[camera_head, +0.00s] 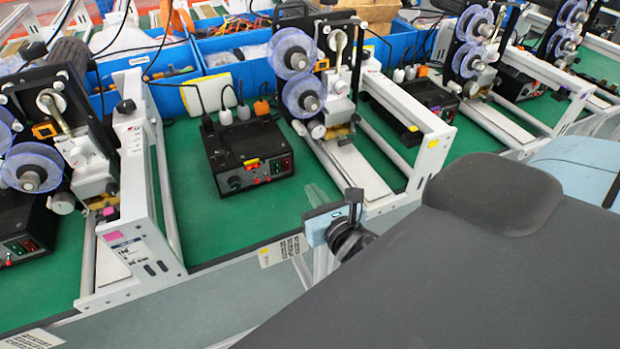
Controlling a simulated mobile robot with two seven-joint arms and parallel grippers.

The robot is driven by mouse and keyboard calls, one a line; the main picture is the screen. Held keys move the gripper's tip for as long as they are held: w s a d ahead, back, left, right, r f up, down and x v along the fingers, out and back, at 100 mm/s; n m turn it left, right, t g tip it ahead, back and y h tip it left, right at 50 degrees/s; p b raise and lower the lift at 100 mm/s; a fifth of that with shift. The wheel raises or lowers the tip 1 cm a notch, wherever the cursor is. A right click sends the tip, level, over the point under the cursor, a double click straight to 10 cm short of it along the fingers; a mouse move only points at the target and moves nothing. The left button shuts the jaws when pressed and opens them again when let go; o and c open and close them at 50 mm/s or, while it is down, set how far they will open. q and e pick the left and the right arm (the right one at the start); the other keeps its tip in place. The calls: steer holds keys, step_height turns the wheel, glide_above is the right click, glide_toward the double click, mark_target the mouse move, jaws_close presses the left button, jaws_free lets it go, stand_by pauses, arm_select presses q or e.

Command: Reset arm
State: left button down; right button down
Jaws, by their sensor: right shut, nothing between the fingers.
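My right gripper (318,196) shows near the middle of the view, at the front edge of the green-topped bench (274,212). Its pale, see-through fingers are shut with nothing between them. They point away from me, in front of a coder machine (312,80) with clear blue-violet reels and apart from the black control box (248,150). My dark grey right arm fills the lower right and hides part of the bench there. My left gripper is not in view.
More coder machines stand in a row at the left (62,130) and right (474,50), with white metal frames (140,180) around them. Blue bins (180,97) line the back. Cables hang behind the control boxes. Green surface is clear beside the middle control box.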

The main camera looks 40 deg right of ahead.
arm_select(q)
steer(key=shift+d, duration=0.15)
arm_select(e)
steer(key=shift+s, duration=0.1)
stand_by(0.4)
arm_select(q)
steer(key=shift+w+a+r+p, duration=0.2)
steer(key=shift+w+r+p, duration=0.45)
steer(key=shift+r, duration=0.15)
arm_select(e)
steer(key=s+a+f+m+g+y, duration=0.2)
steer(key=s+a+f+m+g, duration=0.1)
steer(key=s+f+m, duration=0.8)
steer(key=s+a+f+m+g+y, duration=0.3)
steer(key=s+f+m, duration=0.8)
steer(key=m, duration=0.9)
steer(key=shift+s+a+f+g+y, duration=0.25)
steer(key=shift+a+f+g, duration=0.25)
steer(key=shift+a+f, duration=1.1)
steer(key=shift+d+f, duration=0.15)
steer(key=shift+d, duration=0.05)
